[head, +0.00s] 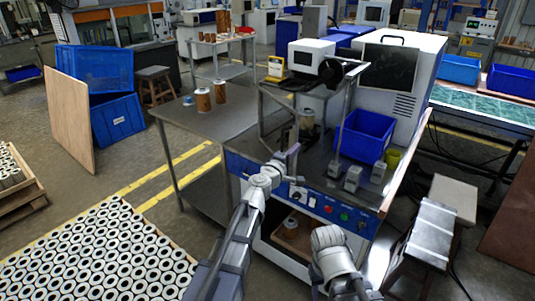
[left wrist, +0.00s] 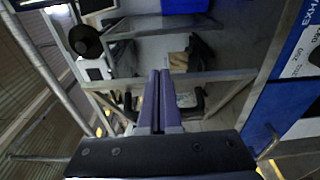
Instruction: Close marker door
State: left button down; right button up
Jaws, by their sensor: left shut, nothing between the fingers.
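The marker (head: 312,55) is a white unit on a metal frame (head: 347,112) above the workbench, behind the blue control panel. A cartridge (head: 306,120) stands inside the frame. I cannot clearly pick out the door or tell how far it is open. My left gripper (head: 293,150) is at the front of the frame, above the control panel. Its purple fingers (left wrist: 160,75) are shut with nothing between them. In the left wrist view, frame bars (left wrist: 180,78) lie just beyond the fingertips; contact cannot be told. My right arm shows low in the head view, but its gripper does not.
The blue control panel (head: 310,200) has knobs and buttons. A side table (head: 195,130) at left holds cartridges (head: 203,100). Many cartridges fill a pallet (head: 90,255) at lower left.

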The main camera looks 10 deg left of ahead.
pick_arm(q)
jog(key=w+d, duration=0.9)
jog(key=w, duration=0.2)
jog(key=shift+w+d, duration=0.2)
jog(key=shift+d, duration=0.15)
jog(key=s+d, duration=0.6)
jog(key=s, duration=0.4)
